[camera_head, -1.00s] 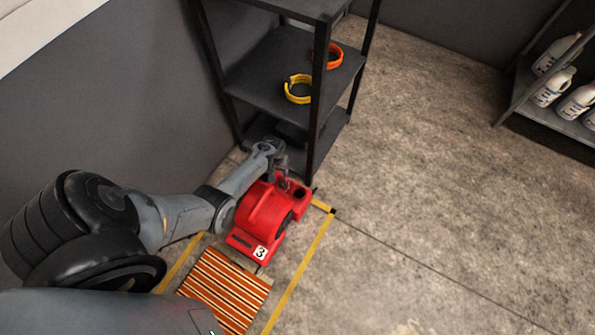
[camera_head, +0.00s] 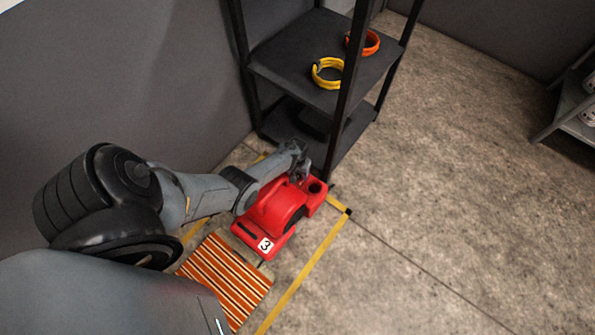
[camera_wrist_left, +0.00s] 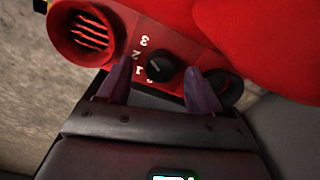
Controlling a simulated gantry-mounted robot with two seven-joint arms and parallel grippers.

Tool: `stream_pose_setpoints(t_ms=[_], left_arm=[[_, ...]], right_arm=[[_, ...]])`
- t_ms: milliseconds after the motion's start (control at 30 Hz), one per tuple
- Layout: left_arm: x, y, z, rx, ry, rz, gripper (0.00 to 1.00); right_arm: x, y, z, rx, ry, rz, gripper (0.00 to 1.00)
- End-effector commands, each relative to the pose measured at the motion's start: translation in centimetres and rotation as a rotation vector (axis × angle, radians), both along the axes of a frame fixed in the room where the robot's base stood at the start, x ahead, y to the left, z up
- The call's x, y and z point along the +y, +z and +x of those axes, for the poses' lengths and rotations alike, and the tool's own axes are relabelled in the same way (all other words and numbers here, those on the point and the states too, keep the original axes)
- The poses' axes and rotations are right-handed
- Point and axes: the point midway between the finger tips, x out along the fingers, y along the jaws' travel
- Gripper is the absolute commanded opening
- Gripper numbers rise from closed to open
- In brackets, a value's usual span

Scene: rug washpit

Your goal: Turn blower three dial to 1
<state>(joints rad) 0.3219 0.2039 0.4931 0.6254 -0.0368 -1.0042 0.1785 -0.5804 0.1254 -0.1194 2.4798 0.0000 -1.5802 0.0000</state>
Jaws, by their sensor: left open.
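The red blower (camera_head: 275,208) with a white "3" label stands on the floor in the head view. In the left wrist view its red panel (camera_wrist_left: 178,35) carries a black round dial (camera_wrist_left: 160,67) with a pale mark. White numbers 3, 2 and 1 sit along the dial's left side, and a further mark below is partly hidden. I cannot tell for sure which number the dial points at. My left gripper (camera_head: 301,176) is at the blower's far end, also seen in the left wrist view (camera_wrist_left: 159,80). It is open, with one finger on each side of the dial. My right gripper is not in view.
A dark shelf rack (camera_head: 290,65) with yellow (camera_head: 328,73) and orange (camera_head: 363,43) rings stands just behind the blower. A striped orange mat (camera_head: 228,278) lies in front, within yellow floor lines (camera_head: 305,275). Bare floor (camera_head: 470,210) is open to the right.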

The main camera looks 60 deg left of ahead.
Motion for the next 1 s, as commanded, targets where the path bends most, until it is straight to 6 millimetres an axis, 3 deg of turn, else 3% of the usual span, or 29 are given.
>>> stream_pose_setpoints(t_ms=[133,500,867,1000], left_arm=[[0.03,-0.86,0.02,-0.001,0.000,0.001,0.65],[0.04,-0.93,0.00,-0.001,0.000,0.001,0.63],[0.03,-0.94,-0.01,0.000,0.000,0.000,0.09],[0.02,-0.93,-0.01,0.000,0.005,0.000,0.09]], right_arm=[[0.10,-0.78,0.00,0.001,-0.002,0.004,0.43],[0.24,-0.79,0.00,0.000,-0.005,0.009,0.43],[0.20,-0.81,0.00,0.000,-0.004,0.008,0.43],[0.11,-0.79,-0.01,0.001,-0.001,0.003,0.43]])
